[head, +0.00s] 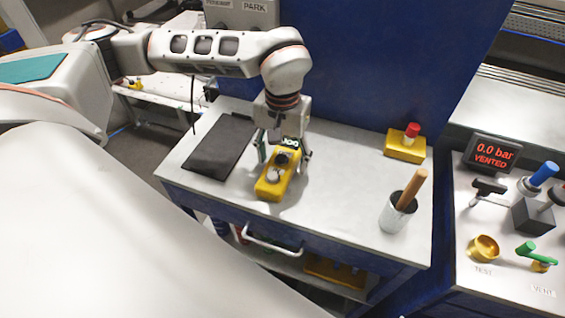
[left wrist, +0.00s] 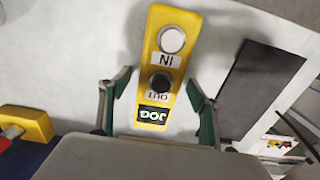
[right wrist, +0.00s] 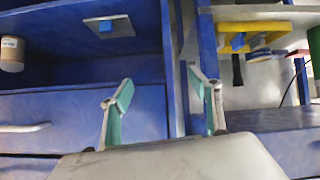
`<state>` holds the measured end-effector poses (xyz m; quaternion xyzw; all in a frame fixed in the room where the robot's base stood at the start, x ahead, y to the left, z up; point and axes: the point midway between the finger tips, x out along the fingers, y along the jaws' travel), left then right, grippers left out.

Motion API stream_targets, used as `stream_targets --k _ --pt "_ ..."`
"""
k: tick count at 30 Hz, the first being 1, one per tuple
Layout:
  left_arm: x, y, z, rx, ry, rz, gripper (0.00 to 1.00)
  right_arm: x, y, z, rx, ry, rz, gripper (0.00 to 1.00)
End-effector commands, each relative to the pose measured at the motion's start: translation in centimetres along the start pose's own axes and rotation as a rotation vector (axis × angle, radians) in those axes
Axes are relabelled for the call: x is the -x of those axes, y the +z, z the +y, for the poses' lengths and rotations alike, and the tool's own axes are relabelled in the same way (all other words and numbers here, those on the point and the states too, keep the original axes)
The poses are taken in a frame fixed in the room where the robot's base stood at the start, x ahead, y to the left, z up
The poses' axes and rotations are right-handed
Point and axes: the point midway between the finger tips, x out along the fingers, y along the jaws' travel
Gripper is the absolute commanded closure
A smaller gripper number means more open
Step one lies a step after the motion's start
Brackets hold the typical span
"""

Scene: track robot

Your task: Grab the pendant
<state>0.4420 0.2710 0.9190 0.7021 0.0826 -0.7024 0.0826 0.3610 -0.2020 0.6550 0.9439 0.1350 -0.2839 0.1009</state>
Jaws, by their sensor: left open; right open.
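The yellow pendant (head: 272,181) lies on the grey cabinet top, with a white button, a black button and a JOG label. It also shows in the left wrist view (left wrist: 180,42), with IN and OUT labels by the buttons. My left gripper (head: 284,157) is over the pendant's far, JOG-labelled end. In the left wrist view its open fingers (left wrist: 158,88) stand on either side of the pendant, with gaps on both sides. My right gripper (right wrist: 166,92) is open and empty in the right wrist view, facing blue cabinet fronts; it does not show in the head view.
A dark mat (head: 221,146) lies left of the pendant. A red-button yellow box (head: 405,147) and a metal cup (head: 396,214) with a wooden handle stand to the right. A blue panel (head: 385,65) rises behind. The front middle of the top is clear.

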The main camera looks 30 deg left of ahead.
Motion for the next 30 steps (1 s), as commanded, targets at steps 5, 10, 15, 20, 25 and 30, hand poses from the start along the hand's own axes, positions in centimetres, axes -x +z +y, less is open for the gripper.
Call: stream_targets --k 5,10,15,20,25,30 --pt "0.0 0.0 0.0 0.0 0.0 0.0 0.45 0.0 -0.1 0.0 0.0 0.0 0.002 0.38" --pt "0.1 0.0 0.0 0.0 0.0 0.0 0.89 0.0 -0.2 0.0 0.0 0.001 0.003 0.38" --pt "0.1 -0.1 0.1 0.0 0.002 0.002 1.0 0.0 -0.2 0.0 0.0 0.001 0.004 0.38" --pt "0.3 -0.1 0.1 0.0 0.002 0.002 1.0 0.0 -0.2 0.1 0.0 0.001 0.003 0.38" --pt "1.2 -0.1 0.1 0.001 0.002 0.004 1.0 0.1 -0.2 0.1 0.0 0.001 0.003 0.38" --pt "3.6 -0.2 0.1 0.0 0.003 0.007 1.0 0.1 -0.3 0.1 0.0 0.001 0.003 0.38"
